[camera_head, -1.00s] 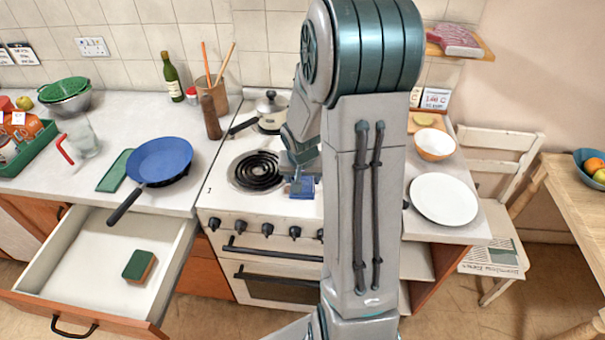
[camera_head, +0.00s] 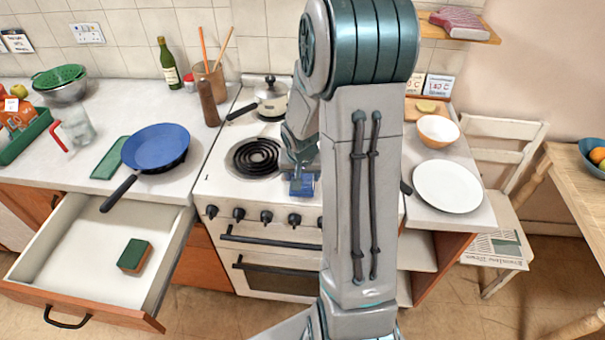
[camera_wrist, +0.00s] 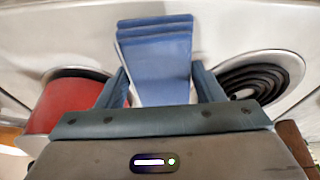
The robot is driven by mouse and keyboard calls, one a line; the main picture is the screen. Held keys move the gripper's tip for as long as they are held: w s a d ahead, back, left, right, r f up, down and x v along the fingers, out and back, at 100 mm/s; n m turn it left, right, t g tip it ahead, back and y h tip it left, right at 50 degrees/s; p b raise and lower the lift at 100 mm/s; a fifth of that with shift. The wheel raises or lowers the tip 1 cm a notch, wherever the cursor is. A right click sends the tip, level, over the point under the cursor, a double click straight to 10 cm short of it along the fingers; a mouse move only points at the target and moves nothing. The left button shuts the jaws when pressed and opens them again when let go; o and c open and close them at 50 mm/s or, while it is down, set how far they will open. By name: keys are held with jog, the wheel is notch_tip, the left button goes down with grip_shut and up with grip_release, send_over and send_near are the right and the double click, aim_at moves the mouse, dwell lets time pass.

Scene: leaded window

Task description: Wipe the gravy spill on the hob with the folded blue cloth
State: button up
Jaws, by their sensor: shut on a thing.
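My gripper (camera_head: 301,177) is shut on the folded blue cloth (camera_head: 302,189), low over the front part of the white hob (camera_head: 222,183), right of the black coil ring (camera_head: 257,157). In the wrist view the cloth (camera_wrist: 158,65) sticks out from between the fingers, its folded layers showing at the far end. It appears at or very near the hob surface; I cannot tell if it touches. I see no gravy spill in either view; my arm and the cloth hide part of the hob.
A saucepan (camera_head: 271,97) stands at the back of the hob. A blue frying pan (camera_head: 155,147) is on the left counter, above an open drawer (camera_head: 80,285) with a sponge (camera_head: 134,255). A white plate (camera_head: 447,187) lies on the right. A red round surface (camera_wrist: 66,105) shows in the wrist view.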

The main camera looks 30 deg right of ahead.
jog(key=shift+f+b, duration=0.95)
jog(key=shift+b, duration=0.05)
jog(key=shift+w+d+r+p, duration=0.1)
jog(key=shift+w+d+p, duration=0.1)
jog(key=shift+w+d, duration=0.4)
jog(key=shift+w+d+p, duration=0.2)
jog(key=shift+w+d, duration=0.2)
jog(key=shift+w, duration=0.4)
jog(key=shift+w+d, duration=0.55)
jog(key=shift+w, duration=0.3)
jog(key=shift+w+d, duration=0.55)
jog(key=shift+w, duration=0.3)
